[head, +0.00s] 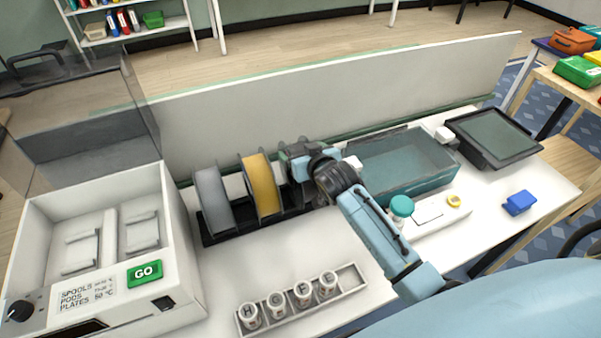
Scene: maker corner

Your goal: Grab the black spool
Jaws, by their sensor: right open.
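A dark rack (222,236) on the white table holds upright spools in a row. A grey spool (212,199) is at its left and a yellow spool (261,184) is beside it. Dark spool parts (292,194) show at the rack's right end, mostly hidden behind my right gripper; this looks like the black spool. My right gripper (297,160) is open, at the top of that dark spool. I cannot tell whether it touches it. My left gripper is not in view.
A white machine with a GO button (145,273) stands at the left, its clear lid raised. A tray of lettered jars (352,279) is in front. A teal bin (425,179) and a dark screen (493,137) are at right. A low white panel (400,88) runs behind.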

